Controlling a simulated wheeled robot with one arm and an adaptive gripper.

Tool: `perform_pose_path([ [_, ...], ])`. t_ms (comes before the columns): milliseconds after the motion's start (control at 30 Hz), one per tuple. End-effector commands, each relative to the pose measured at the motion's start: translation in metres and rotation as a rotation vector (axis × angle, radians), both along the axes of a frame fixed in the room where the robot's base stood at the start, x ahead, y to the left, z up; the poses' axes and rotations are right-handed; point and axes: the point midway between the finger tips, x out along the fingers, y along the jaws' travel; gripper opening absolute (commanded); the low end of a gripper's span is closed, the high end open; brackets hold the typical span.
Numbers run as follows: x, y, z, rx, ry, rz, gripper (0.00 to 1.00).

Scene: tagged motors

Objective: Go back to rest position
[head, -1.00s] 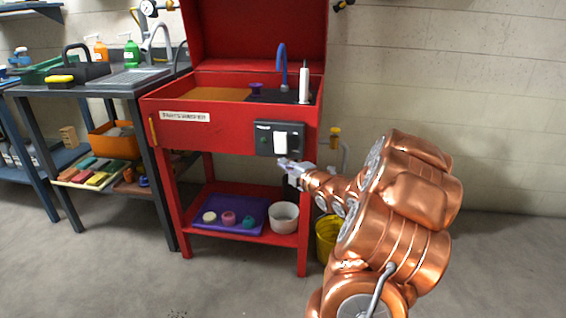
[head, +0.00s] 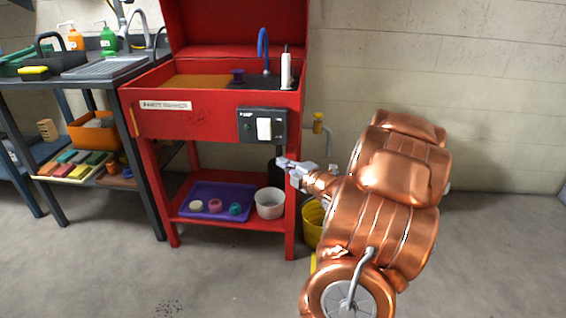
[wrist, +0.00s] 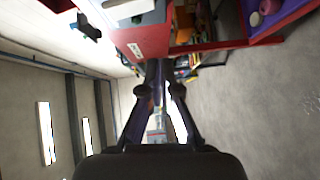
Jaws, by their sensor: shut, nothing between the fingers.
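My gripper (head: 283,161) is at the end of my copper-coloured arm, in front of the right side of the red parts washer (head: 215,116). It is shut and holds nothing. It appears just below the black switch box (head: 262,126) and apart from it, though the exact gap is hard to judge. In the wrist view my gripper (wrist: 163,66) points toward the washer, whose red edge shows at the top.
A purple tray (head: 225,190) with small round parts and a white bowl (head: 269,203) rest on the washer's lower shelf. A yellow bucket (head: 312,224) stands behind my arm. A grey sink bench (head: 98,72) is at left. Floor at right is clear.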

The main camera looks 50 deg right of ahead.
Motion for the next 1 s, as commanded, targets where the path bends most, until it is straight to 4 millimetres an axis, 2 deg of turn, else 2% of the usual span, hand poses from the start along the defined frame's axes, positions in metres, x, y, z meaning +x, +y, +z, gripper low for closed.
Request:
perform_pose_path([
  [400, 0.0, 0.0, 0.0, 0.001, 0.001, 0.0, 0.0],
  [567, 0.008, 0.005, 0.009, 0.024, 0.042, -0.01, 0.0],
  [800, 0.029, 0.027, 0.043, 0.161, 0.241, -0.112, 0.0],
  [1000, 0.029, 0.056, 0.073, 0.31, 0.396, -0.25, 0.0],
])
